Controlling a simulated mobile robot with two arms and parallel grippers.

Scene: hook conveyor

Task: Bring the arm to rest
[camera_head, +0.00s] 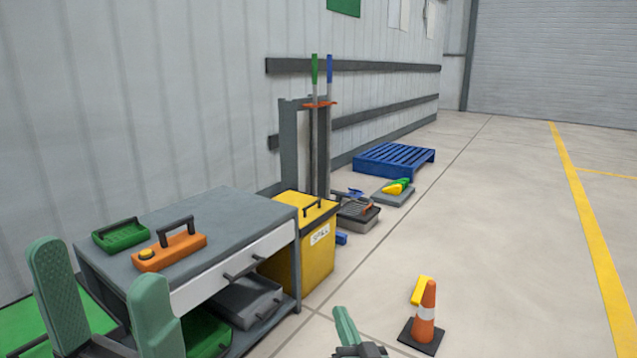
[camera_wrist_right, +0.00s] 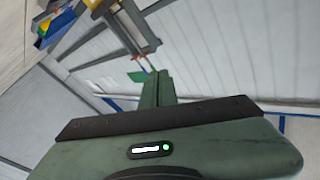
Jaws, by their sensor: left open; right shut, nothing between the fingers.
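My left gripper (camera_head: 99,268) is in the lower left of the head view, its two green fingers spread wide with nothing between them. It shows in front of the grey workbench (camera_head: 235,205). My right gripper (camera_head: 346,325) shows only partly at the bottom edge of the head view, left of the traffic cone. It is shut and empty. In the right wrist view its fingers (camera_wrist_right: 155,90) are together, pointing toward the wall and holding nothing. Most of both arms is out of view.
An orange cone (camera_head: 425,315) and a yellow block (camera_head: 421,290) are on the floor. A blue pallet (camera_head: 395,159) lies farther back. Floor at right is clear.

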